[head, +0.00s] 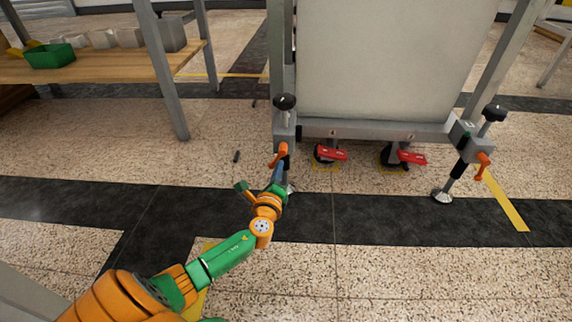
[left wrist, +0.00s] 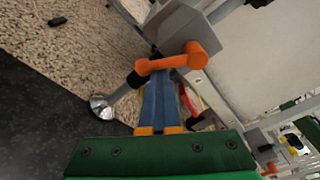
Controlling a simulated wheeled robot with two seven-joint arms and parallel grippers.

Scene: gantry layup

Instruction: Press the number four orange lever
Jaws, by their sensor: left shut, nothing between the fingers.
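An orange lever (head: 279,154) is on the left leg of the grey gantry frame, above a levelling foot. It also shows in the left wrist view (left wrist: 172,62), crossing just beyond my fingertips. My left gripper (head: 279,167) is shut and empty, its blue fingers reaching up to the lever. In the left wrist view the shut fingers (left wrist: 161,82) end at or just under the lever; I cannot tell whether they touch it. A second orange lever (head: 482,166) is on the right leg. No number is readable on either lever. My right gripper is out of view.
Two casters with red pedals (head: 331,153) (head: 411,157) stand under the frame's lower beam (head: 370,131). Levelling feet (head: 442,196) rest on the floor. A wooden bench (head: 85,70) with a green bin (head: 50,56) is at the back left. The floor in front is clear.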

